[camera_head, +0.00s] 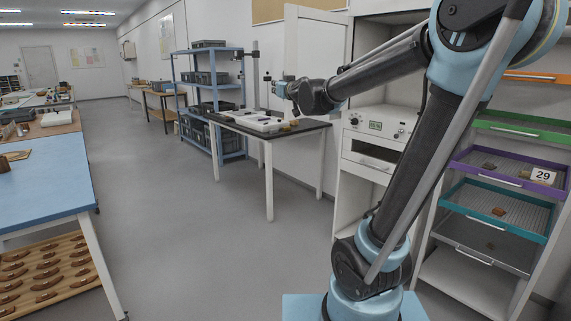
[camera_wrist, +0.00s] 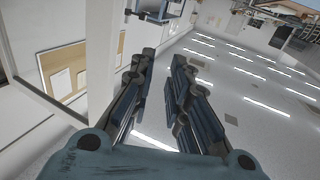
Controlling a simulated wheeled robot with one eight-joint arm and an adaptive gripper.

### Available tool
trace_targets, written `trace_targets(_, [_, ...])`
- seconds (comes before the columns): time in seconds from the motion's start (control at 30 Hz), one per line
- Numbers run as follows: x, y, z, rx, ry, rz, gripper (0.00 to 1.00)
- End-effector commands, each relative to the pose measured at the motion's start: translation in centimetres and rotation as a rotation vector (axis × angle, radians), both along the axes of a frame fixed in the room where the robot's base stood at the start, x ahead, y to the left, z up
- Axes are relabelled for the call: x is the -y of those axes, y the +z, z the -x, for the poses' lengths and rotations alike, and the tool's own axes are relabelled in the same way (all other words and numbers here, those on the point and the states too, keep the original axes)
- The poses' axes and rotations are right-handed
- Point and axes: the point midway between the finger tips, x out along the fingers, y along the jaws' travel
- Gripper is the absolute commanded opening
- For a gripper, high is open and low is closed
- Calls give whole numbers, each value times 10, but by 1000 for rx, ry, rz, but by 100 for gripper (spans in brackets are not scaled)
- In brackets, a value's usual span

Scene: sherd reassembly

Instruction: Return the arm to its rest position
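My arm rises from its blue base at the lower right of the head view to a high elbow at the top right. Its forearm reaches back left, over the floor in front of the side table. My gripper (camera_head: 272,85) is small at the arm's far end, level with the blue shelf rack, and its fingers are hard to make out there. In the wrist view my gripper (camera_wrist: 164,60) shows two dark fingers with a clear gap between them. It is open and holds nothing. The wrist view looks toward the ceiling lights and is tilted.
A side table (camera_head: 302,134) with a white tray (camera_head: 258,122) stands beyond my arm. A blue shelf rack (camera_head: 219,155) is behind it. A drawer rack (camera_head: 495,170) with sherds is at right. A blue-topped bench (camera_head: 45,190) is at left. The aisle floor (camera_head: 190,240) is clear.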

Motion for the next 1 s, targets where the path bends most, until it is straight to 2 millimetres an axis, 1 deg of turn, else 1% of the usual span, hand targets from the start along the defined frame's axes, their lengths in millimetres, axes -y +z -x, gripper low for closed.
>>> trace_targets(0.03, [7,-15,15,-43,27,17,16])
trace_targets(0.17, [22,-63,55,-184,89,65,16])
trace_targets(0.37, [56,-148,125,-446,123,136,16])
trace_targets(0.4, [64,-166,140,-503,119,149,16])
trace_targets(0.47, [77,-191,163,-587,109,167,16])
trace_targets(0.5, [87,-208,178,-644,97,178,16])
trace_targets(0.57, [101,-233,202,-729,75,194,16])
trace_targets(0.6, [111,-249,218,-786,57,203,16])
trace_targets(0.67, [126,-273,243,-871,26,216,16])
trace_targets(0.7, [136,-288,259,-927,1,222,16])
trace_targets(0.77, [152,-309,285,-1013,-42,231,16])
trace_targets(0.8, [162,-322,301,-1066,-72,236,16])
trace_targets(0.9, [184,-349,339,-1187,-149,244,16])
trace_targets(1.0, [201,-368,369,-1279,-216,250,16])
